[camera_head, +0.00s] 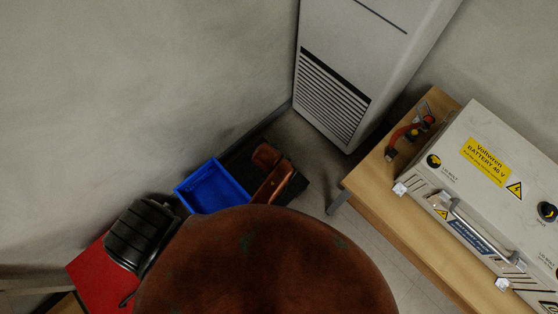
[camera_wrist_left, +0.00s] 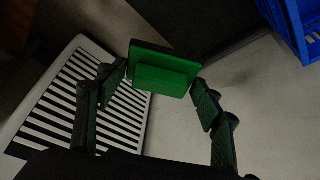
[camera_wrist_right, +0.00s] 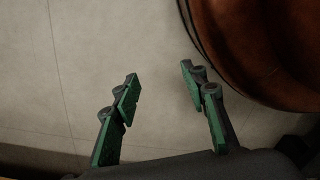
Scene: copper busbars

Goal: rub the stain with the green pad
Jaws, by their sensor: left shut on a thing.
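A large rounded copper-brown body (camera_head: 265,275) fills the bottom middle of the head view. The green pad (camera_wrist_left: 165,74), a block on a dark-edged plate, is held between the fingertips of my left gripper (camera_wrist_left: 160,82), above the floor in the left wrist view. My right gripper (camera_wrist_right: 158,85) is open and empty, with a rounded brown surface (camera_wrist_right: 275,50) beyond it at upper right. Neither gripper can be made out in the head view.
A blue bin (camera_head: 212,187) and a dark tray with brown pieces (camera_head: 272,175) lie behind the copper body. A black ribbed object (camera_head: 140,235) is on a red surface (camera_head: 98,277) at left. A wooden table (camera_head: 400,212) with a battery box (camera_head: 490,190) stands right. A white cabinet (camera_head: 360,60) stands behind.

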